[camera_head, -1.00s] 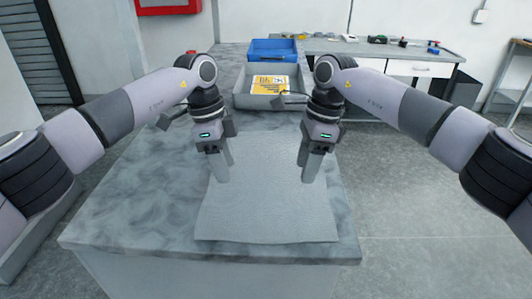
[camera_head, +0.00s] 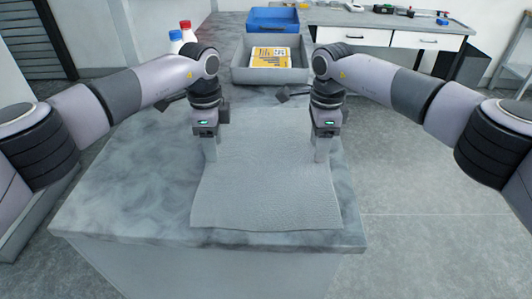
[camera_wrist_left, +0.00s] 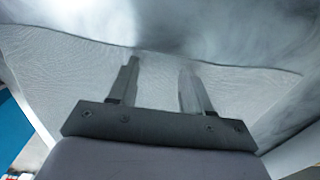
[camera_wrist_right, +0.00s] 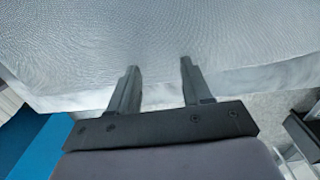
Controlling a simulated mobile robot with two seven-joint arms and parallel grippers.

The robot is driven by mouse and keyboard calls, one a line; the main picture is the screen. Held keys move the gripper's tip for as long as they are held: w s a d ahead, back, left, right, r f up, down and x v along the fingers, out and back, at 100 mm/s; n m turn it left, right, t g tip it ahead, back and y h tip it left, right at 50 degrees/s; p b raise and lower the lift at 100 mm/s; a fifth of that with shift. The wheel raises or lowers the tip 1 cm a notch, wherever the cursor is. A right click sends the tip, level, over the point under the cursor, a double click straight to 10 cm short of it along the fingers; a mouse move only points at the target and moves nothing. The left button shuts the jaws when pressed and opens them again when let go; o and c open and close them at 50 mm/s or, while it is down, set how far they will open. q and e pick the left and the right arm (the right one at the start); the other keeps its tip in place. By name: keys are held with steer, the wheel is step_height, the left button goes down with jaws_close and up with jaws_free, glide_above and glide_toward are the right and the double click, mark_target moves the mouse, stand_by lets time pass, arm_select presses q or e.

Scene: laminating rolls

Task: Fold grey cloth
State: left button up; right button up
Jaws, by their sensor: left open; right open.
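The grey cloth (camera_head: 265,185) lies spread flat on the marbled grey table, its near edge close to the table's front edge. My left gripper (camera_head: 211,158) is open and points down at the cloth's left edge. In the left wrist view its fingers (camera_wrist_left: 160,75) are apart, with the cloth (camera_wrist_left: 85,70) around them and an edge near the tips. My right gripper (camera_head: 320,158) is open at the cloth's right edge. In the right wrist view its fingers (camera_wrist_right: 158,78) straddle nothing raised, with tips over the cloth (camera_wrist_right: 160,30) near its edge. I cannot tell whether either gripper touches it.
Two bottles (camera_head: 181,38) stand at the back left. The table (camera_head: 120,195) is bare left of the cloth.

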arm_select(q)
steer(key=shift+f, duration=0.15)
arm_select(e)
steer(key=shift+f, duration=0.15)
arm_select(q)
steer(key=shift+f, duration=0.1)
arm_select(e)
steer(key=shift+f, duration=0.1)
arm_select(q)
steer(key=shift+f, duration=0.1)
steer(key=shift+c, duration=0.2)
arm_select(e)
steer(key=shift+c, duration=0.2)
arm_select(q)
jaws_close()
arm_select(e)
steer(key=shift+f, duration=0.1)
jaws_close()
